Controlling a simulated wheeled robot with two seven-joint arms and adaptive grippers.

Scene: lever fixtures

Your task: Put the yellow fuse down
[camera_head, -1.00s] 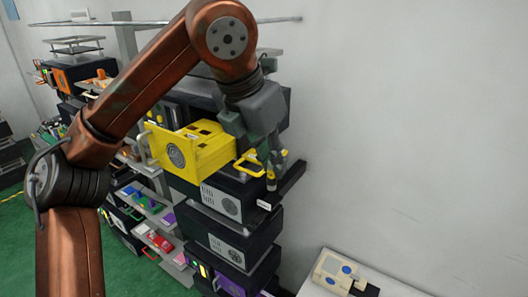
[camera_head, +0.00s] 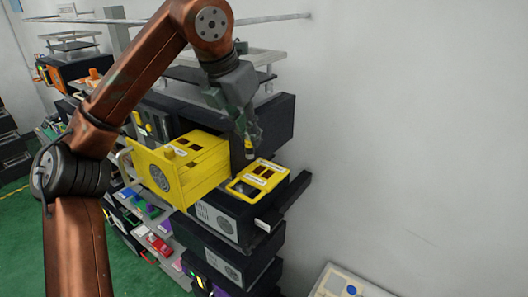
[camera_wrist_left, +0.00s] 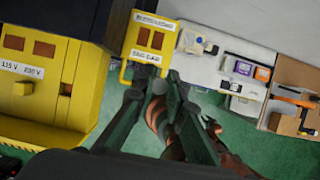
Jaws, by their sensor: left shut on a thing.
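The yellow fuse (camera_head: 268,170) is a flat yellow piece with dark windows, white labels and a loop handle. It is beside the pulled-out yellow box, above the top of a dark unit; I cannot tell whether it touches that unit. My left gripper (camera_head: 250,154) reaches down to it from above and is shut on it. In the left wrist view the fuse (camera_wrist_left: 150,40) shows beyond the fingertips (camera_wrist_left: 161,78), with its handle close to them. The exact grip is partly hidden. My right gripper is not in view.
The yellow box (camera_head: 170,165) with a round grille sticks out of the dark rack, left of the fuse. Dark units (camera_head: 240,232) are stacked below. A white wall bounds the right. A pale table (camera_head: 345,285) stands at lower right.

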